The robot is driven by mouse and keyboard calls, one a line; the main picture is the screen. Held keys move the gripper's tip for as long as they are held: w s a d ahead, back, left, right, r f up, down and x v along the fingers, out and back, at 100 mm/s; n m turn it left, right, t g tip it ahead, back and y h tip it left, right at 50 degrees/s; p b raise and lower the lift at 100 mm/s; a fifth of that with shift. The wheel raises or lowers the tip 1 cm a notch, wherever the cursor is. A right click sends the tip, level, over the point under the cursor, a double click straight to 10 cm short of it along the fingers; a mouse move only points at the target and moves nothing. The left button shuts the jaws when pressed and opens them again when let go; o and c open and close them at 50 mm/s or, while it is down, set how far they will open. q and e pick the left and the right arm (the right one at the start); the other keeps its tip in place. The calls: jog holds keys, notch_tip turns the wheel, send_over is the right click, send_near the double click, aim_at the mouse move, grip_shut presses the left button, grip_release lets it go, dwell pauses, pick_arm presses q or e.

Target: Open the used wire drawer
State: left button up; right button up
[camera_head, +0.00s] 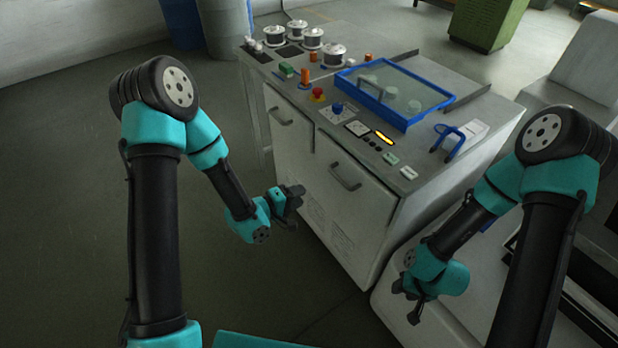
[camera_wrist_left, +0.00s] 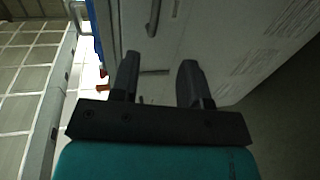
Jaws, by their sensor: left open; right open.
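The grey machine cabinet has two front panels with bar handles, and I cannot tell from the pictures which is the used wire drawer. The left panel (camera_head: 290,142) has a handle (camera_head: 281,117), and the wider right panel (camera_head: 352,205) has a handle (camera_head: 345,177). Both panels look closed. My left gripper (camera_head: 294,204) is open and empty, in front of the cabinet, left of and below the right handle. In the left wrist view its fingers (camera_wrist_left: 158,80) point at the cabinet front, with a handle (camera_wrist_left: 152,18) beyond them. My right gripper (camera_head: 407,303) is low at the right, away from both handles, and open.
The cabinet top carries wire spools (camera_head: 333,54), a red button (camera_head: 318,93), a blue-framed clear lid (camera_head: 395,90) and a blue hook-shaped item (camera_head: 448,138). A pale low unit (camera_head: 395,325) stands at the lower right. The floor left of the cabinet is clear.

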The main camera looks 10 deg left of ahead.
aim_at(340, 179)
pick_arm(q)
jog(key=shift+r, duration=0.2)
jog(key=x, duration=1.7)
jog(key=shift+w+d+r, duration=0.15)
jog(key=shift+d+r, duration=0.05)
grip_shut()
